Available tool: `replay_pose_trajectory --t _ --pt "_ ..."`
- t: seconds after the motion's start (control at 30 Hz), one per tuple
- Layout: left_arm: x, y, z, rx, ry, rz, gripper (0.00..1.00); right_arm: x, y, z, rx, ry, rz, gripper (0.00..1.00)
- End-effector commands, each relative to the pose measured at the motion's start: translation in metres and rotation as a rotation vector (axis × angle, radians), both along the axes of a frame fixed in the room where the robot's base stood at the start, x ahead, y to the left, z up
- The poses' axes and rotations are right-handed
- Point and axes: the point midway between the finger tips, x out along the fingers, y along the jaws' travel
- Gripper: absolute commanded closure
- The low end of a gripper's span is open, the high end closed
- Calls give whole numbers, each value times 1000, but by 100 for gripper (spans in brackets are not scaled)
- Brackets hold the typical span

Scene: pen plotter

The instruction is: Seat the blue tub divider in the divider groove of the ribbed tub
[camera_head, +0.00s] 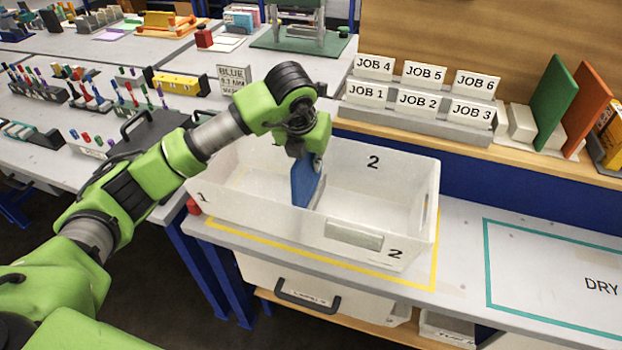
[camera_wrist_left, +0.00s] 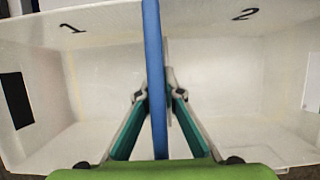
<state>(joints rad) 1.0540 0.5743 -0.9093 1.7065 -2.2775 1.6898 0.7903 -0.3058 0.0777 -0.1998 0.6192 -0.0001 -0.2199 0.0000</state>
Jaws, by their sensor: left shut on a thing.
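The white ribbed tub (camera_head: 398,203) stands on the bench, with number 1 on its left part and number 2 on its right. My left gripper (camera_head: 308,150) is over the tub and shut on the blue tub divider (camera_head: 304,182). The divider is inside the tub, between the two numbered parts, and looks roughly upright. In the left wrist view the fingers (camera_wrist_left: 155,98) press on both faces of the divider (camera_wrist_left: 153,45), between marks 1 and 2 on the tub wall (camera_wrist_left: 110,22). The groove is hidden, and I cannot tell whether the divider's lower edge is in it.
A yellow outline (camera_head: 310,262) surrounds the tub on the bench. Job card racks (camera_head: 420,120) stand behind it, with green (camera_head: 553,100) and orange (camera_head: 588,108) panels further right. A teal-outlined area (camera_head: 560,275) at right is clear.

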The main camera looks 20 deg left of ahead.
Motion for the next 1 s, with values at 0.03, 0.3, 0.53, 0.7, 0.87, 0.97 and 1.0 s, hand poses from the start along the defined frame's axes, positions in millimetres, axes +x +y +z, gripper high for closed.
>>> replay_pose_trajectory --t 0.03,0.3,0.53,0.7,0.87,0.97,1.0 --pt "0 0 -3 1 0 0 100 0 -1 2 -1 0 1 60" --pt "-1 0 -33 1 3 -1 100 3 -3 7 -4 -3 2 60" --pt "0 0 -44 2 -2 -1 100 5 -3 7 -4 -6 2 60" --pt "0 0 -46 0 -1 -1 90 6 -3 5 -4 -6 2 60" --pt "0 0 -45 0 -1 -1 75 6 -3 6 -4 -7 2 60" --pt "0 0 -45 0 -1 -1 75 6 -3 6 -4 -7 2 60" --pt "0 0 -45 0 -1 -1 75 6 -3 6 -4 -7 2 60"
